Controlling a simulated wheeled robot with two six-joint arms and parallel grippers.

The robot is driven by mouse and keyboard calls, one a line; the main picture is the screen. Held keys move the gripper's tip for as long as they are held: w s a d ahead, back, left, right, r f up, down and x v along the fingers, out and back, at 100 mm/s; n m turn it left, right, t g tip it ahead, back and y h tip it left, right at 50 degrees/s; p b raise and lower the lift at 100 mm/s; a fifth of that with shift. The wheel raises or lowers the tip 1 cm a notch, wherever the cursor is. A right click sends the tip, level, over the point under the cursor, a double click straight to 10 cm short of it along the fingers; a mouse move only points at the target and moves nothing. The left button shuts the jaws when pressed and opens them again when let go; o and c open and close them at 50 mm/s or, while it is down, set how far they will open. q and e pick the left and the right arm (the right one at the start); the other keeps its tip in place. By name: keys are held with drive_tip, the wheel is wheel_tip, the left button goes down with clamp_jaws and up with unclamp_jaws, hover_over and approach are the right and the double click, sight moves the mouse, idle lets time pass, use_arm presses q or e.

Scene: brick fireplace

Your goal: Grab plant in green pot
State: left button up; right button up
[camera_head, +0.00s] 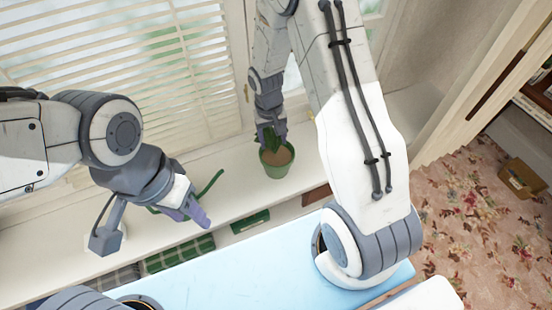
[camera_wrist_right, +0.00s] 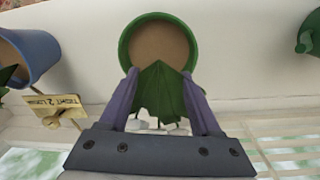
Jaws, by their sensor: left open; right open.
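The green pot (camera_head: 277,171) with brown soil stands upright on the white windowsill, and its plant (camera_head: 272,141) has dark green leaves. In the right wrist view the pot (camera_wrist_right: 125,50) is at the top centre, with the leaves (camera_wrist_right: 160,95) between the fingers. My right gripper (camera_head: 270,137) reaches down over the plant. It is open, with one finger on each side of the leaves; whether they touch cannot be told. My left gripper (camera_head: 200,216) is open and empty to the left of the pot, above the sill's front edge.
In the right wrist view a blue pot (camera_wrist_right: 38,55) and a small gold sign (camera_wrist_right: 55,108) are at the left, and a green object (camera_wrist_right: 307,42) is at the right edge. A green curved spout (camera_head: 211,184) is behind my left gripper. White blinds (camera_head: 120,50) hang behind the sill.

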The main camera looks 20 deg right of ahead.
sight(274, 143)
drive_tip(key=shift+d+f+p, duration=0.15)
drive_tip(key=shift+f+p, duration=0.05)
drive_tip(key=shift+f, duration=0.75)
drive_tip(key=shift+d+f+p, duration=0.1)
drive_tip(key=shift+f+p, duration=0.1)
drive_tip(key=shift+f, duration=0.75)
clamp_jaws()
drive_tip(key=shift+w+r, duration=0.1)
